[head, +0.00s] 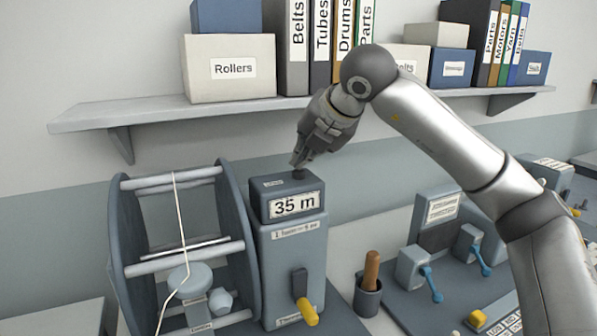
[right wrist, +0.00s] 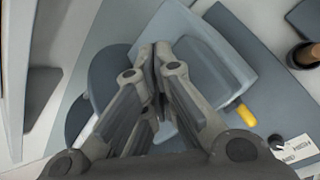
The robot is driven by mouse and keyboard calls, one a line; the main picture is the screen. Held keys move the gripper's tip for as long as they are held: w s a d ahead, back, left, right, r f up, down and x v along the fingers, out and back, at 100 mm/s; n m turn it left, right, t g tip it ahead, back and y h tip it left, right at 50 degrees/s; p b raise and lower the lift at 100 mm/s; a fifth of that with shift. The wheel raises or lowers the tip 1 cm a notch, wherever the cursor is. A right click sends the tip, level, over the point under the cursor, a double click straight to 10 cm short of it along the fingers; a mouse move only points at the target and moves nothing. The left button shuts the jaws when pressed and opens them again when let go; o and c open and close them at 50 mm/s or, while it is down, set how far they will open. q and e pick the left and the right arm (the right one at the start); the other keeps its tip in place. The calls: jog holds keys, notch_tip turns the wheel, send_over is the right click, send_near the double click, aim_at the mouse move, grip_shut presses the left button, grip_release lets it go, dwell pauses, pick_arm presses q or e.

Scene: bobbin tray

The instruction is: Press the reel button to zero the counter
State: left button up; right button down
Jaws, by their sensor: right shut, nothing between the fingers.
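The counter box (head: 295,245) stands upright beside the reel, and its display (head: 293,205) reads "35 m". A small dark button (head: 299,174) sits on top of the box. My right gripper (head: 298,162) points down just above the button, shut and empty. Whether the fingertips touch the button or hover over it I cannot tell. In the right wrist view, the shut fingers (right wrist: 158,52) lie over the counter box (right wrist: 205,50) and hide the button. The reel (head: 240,235) has dark side discs, and a pale cord (head: 179,215) hangs over its bars. My left gripper is out of view.
A yellow-tipped lever (head: 306,312) sticks out from the box front. A cup (head: 368,298) with a wooden handle (head: 371,268) stands to its right, near a panel with blue levers (head: 431,284). A shelf (head: 150,114) with boxes and binders runs above.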

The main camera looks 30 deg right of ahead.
jog(key=shift+f+b, duration=0.4)
jog(key=shift+r, duration=0.1)
dwell(0.5)
jog(key=shift+r+p, duration=0.6)
jog(key=shift+r, duration=0.3)
jog(key=shift+r, duration=0.1)
jog(key=shift+r+p, duration=1.75)
jog(key=shift+r, duration=0.65)
